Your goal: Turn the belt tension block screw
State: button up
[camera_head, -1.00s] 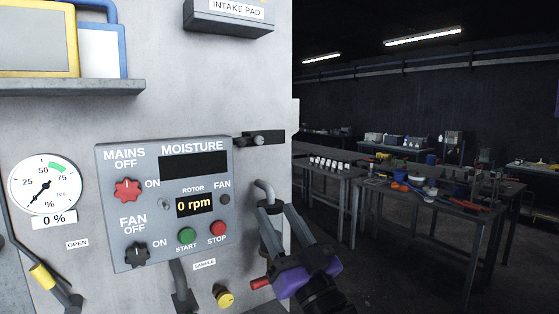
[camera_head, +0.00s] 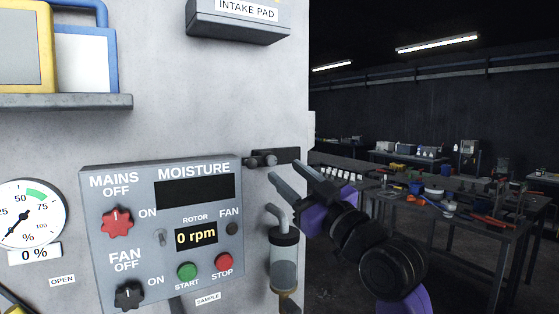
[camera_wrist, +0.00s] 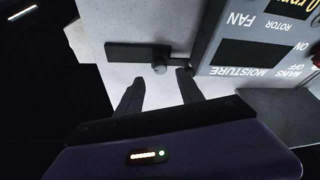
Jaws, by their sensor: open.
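The belt tension block (camera_head: 287,156) is a dark bar on the right edge of the grey panel wall, right of the moisture control box. Its screw (camera_head: 268,160) is a small round grey head on the bar's front. In the wrist view the dark bar (camera_wrist: 125,52) runs across the upper middle, with the round screw head (camera_wrist: 159,68) at its lower edge. My gripper (camera_head: 284,170) is open and empty, just below and right of the screw. In the wrist view its fingers (camera_wrist: 160,80) point at the block, with the screw head between their tips, apart from both.
The moisture control box (camera_head: 165,281) with knobs and buttons stands close left of the gripper. A glass cup with a bent pipe (camera_head: 284,258) hangs below. An intake pad box (camera_head: 235,20) juts out above. Cluttered workbenches (camera_head: 455,190) stand at the right.

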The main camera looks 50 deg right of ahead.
aim_at(273, 161)
jog(key=shift+p+x, duration=0.7)
jog(key=shift+x, duration=1.55)
grip_shut()
